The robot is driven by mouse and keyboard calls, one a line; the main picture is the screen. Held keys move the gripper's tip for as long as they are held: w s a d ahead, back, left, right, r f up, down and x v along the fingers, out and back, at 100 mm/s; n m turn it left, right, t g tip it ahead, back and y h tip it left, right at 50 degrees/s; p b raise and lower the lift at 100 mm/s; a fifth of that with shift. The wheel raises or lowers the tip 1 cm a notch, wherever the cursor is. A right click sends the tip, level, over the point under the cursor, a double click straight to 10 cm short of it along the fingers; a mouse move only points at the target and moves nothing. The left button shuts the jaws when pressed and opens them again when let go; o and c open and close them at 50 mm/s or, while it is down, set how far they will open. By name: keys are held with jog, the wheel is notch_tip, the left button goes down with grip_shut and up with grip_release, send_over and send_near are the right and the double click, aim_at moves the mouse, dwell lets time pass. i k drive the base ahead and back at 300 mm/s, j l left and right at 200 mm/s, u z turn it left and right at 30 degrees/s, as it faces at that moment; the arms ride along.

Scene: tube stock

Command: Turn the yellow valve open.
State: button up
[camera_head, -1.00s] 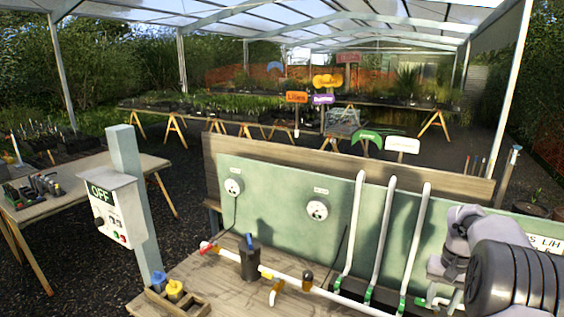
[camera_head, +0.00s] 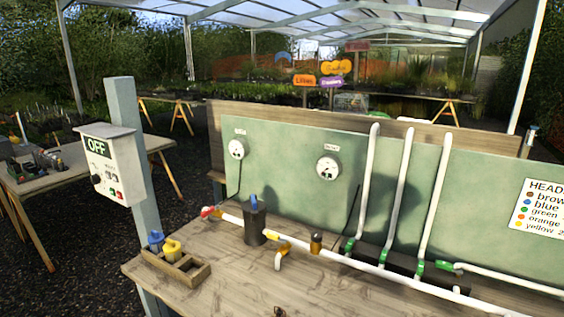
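A white pipe (camera_head: 340,257) runs along the wooden bench. A yellow valve handle (camera_head: 272,236) sits on this pipe, just right of a dark canister (camera_head: 255,222) with a blue top. The handle looks roughly in line with the pipe, but it is too small to be sure of its setting. A yellow-orange elbow (camera_head: 283,250) joins a short white branch below it. A red handle (camera_head: 209,211) is at the pipe's left end. My gripper is not in view.
A wooden tray (camera_head: 200,273) holds a blue and a yellow piece (camera_head: 172,248) at the bench's left. A control box (camera_head: 108,165) reading OFF hangs on a post. Upright white pipes (camera_head: 401,190) and gauges (camera_head: 328,167) stand behind. The front bench top is mostly clear.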

aim_at(270, 235)
jog(key=i+j+u, duration=0.1)
jog(key=i+j, duration=0.5)
jog(key=i, duration=0.15)
